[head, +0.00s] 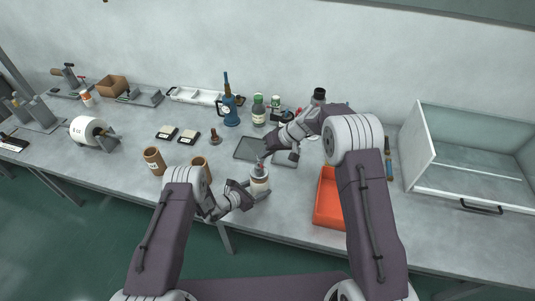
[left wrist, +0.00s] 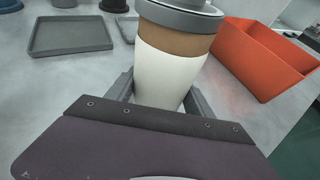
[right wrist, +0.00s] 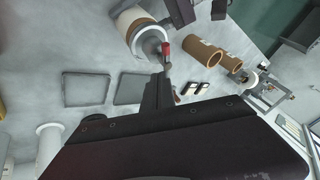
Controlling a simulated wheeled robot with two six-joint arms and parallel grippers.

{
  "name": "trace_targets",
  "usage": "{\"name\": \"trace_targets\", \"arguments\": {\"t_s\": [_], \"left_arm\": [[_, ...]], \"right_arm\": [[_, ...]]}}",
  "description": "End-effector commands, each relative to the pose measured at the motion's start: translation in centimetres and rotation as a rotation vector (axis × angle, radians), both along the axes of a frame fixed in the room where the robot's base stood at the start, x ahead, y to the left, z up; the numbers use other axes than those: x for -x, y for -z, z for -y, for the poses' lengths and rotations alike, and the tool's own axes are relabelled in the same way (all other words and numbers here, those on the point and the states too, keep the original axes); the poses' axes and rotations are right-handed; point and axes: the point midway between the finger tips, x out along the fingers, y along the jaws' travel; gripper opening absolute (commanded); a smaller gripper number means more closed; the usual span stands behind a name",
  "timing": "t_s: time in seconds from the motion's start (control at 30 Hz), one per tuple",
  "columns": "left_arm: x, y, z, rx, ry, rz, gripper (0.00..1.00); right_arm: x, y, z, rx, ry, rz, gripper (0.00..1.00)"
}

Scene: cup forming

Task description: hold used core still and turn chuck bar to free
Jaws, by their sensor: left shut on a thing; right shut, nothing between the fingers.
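The used core (head: 259,187) stands upright near the table's front edge. In the left wrist view the core (left wrist: 170,68) is white below with a brown band above. The grey chuck (left wrist: 180,18) sits on its top. My left gripper (head: 250,191) is shut around the core from the side, its fingers on both sides of the white part. In the right wrist view the chuck bar (right wrist: 166,48) shows a red end beside the chuck's round face (right wrist: 149,38). My right gripper (right wrist: 158,82) is shut and empty close to the bar; I cannot tell whether they touch.
An orange-red bin (head: 328,205) stands to the right of the core. Flat dark trays (head: 249,148) lie behind it. Brown tubes (head: 154,161) stand to the left. A clear-walled cabinet (head: 462,170) fills the right end. Bottles (head: 258,111) stand at the back.

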Motion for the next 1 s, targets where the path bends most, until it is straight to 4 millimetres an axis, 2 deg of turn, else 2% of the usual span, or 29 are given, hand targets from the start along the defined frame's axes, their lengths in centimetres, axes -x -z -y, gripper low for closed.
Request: {"name": "trace_targets", "arguments": {"t_s": [0.37,0.67,0.87,1.0], "left_arm": [[0.1,0.0,0.2,-0.001,0.007,0.005,0.16],[0.0,-0.1,0.2,0.000,0.006,0.005,0.16],[-0.1,-0.1,0.1,0.001,0.004,0.006,0.16],[-0.1,-0.2,0.1,0.000,0.003,0.006,0.16]], "right_arm": [[0.1,0.3,-0.2,0.000,-0.008,-0.005,0.00],[1.5,0.2,0.1,0.000,-0.008,-0.007,0.00],[1.5,0.1,0.2,0.001,-0.007,-0.004,0.00],[0.9,-0.1,1.8,0.000,-0.002,-0.004,0.00]]}}
